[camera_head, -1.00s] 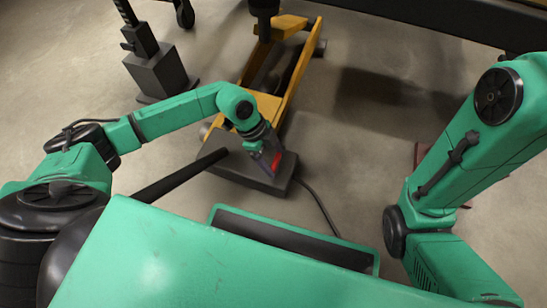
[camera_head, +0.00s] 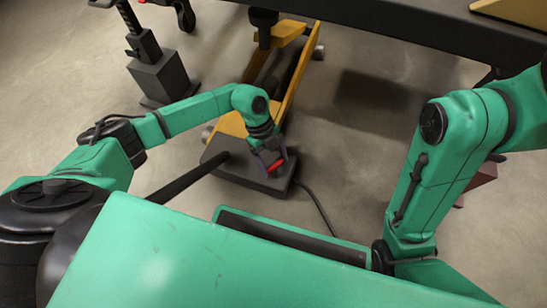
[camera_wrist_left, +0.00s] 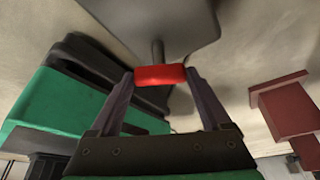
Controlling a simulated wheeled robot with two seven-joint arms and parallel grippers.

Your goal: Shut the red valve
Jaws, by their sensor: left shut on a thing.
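The red valve (camera_head: 275,167) is a small red bar handle on the dark grey base of a yellow floor jack (camera_head: 291,82). In the left wrist view the red handle (camera_wrist_left: 160,75) sits on a short dark stem, crosswise between the two fingers. My left gripper (camera_head: 270,163) reaches down over the base and is shut on the handle, a finger at each end. The fingers hide part of the handle in the head view. My right arm comes down at the right; its gripper is out of view.
A dark stand (camera_head: 160,76) is at the upper left. A black bar (camera_head: 190,179) sticks out from the jack's base, and a cable (camera_head: 318,207) runs from it. A dark beam (camera_head: 400,22) crosses the top. A dark red block (camera_head: 479,183) is behind my right arm.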

